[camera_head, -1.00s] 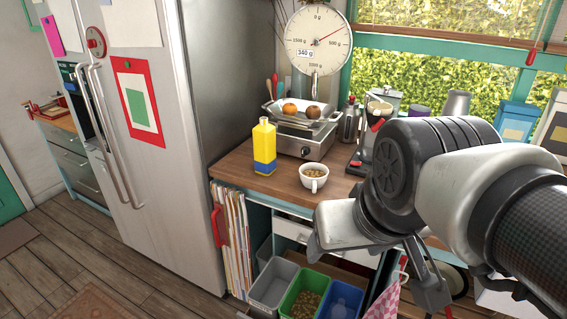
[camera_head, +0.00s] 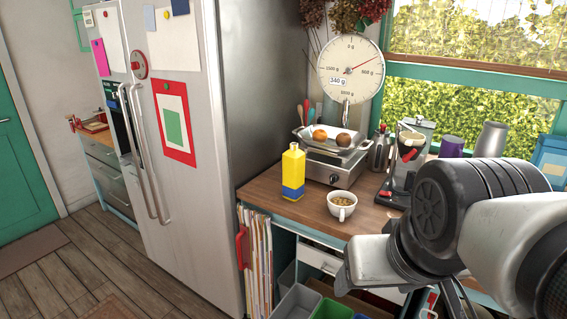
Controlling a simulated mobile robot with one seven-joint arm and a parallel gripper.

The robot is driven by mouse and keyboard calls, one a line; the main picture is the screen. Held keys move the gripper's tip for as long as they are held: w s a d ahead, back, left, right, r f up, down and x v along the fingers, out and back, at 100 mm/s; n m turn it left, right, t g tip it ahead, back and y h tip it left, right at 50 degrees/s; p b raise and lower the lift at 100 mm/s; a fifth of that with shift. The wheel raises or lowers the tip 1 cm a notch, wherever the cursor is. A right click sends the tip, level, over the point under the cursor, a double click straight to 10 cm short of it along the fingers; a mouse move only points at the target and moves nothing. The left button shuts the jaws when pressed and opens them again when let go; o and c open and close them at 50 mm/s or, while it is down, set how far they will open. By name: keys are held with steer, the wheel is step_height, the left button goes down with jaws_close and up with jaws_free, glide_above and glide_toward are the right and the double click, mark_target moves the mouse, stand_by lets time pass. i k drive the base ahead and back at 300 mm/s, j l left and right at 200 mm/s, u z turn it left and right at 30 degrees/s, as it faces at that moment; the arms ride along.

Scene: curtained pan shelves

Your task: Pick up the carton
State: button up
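A yellow carton with a blue band at its base (camera_head: 293,172) stands upright on the wooden counter, near its left front edge. My arm reaches in from the right side of the head view. Its end is to the right of the carton and nearer to me, clear of it. My gripper's fingers are largely cut off by the bottom edge of the view, so whether they are apart or closed does not show.
A white bowl-like cup (camera_head: 342,205) stands right of the carton. A kitchen scale (camera_head: 349,69) with fruit in its pan stands behind it. The fridge (camera_head: 172,130) rises at left. Bins (camera_head: 297,303) stand under the counter (camera_head: 372,221).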

mark_target(293, 159)
steer(key=i+j+z, duration=0.15)
steer(key=j+z, duration=0.2)
steer(key=j, duration=0.45)
steer(key=i+j+z, duration=0.1)
steer(key=j+z, duration=0.3)
steer(key=j, duration=0.4)
steer(key=i+j+z, duration=0.1)
steer(key=j+z, duration=0.2)
steer(key=j, duration=0.2)
steer(key=j+z, duration=0.35)
steer(key=j, duration=0.15)
